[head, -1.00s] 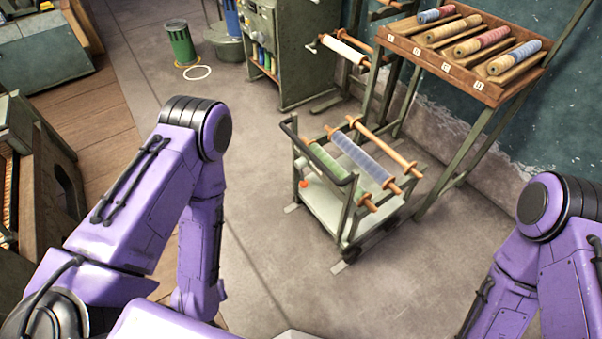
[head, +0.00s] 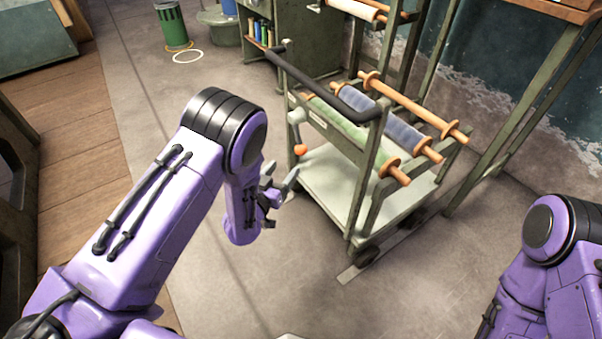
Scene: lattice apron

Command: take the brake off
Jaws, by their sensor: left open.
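A green cart (head: 395,205) stands right of centre, with a black push bar (head: 325,85) across its near end. A lever with an orange-red knob (head: 300,150) sits at the cart's left corner post; I take it for the brake. My left gripper (head: 281,174) is open and empty, just below and left of the knob, apart from it as far as I can see. My right gripper is out of view; only part of the right arm shows at the lower right.
The cart carries several rolls on rods, one green (head: 335,125) and one blue-grey (head: 385,120). A wooden-topped rack (head: 570,10) stands behind at the right. A green bin (head: 172,27) is far left. The floor in front of the cart is clear.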

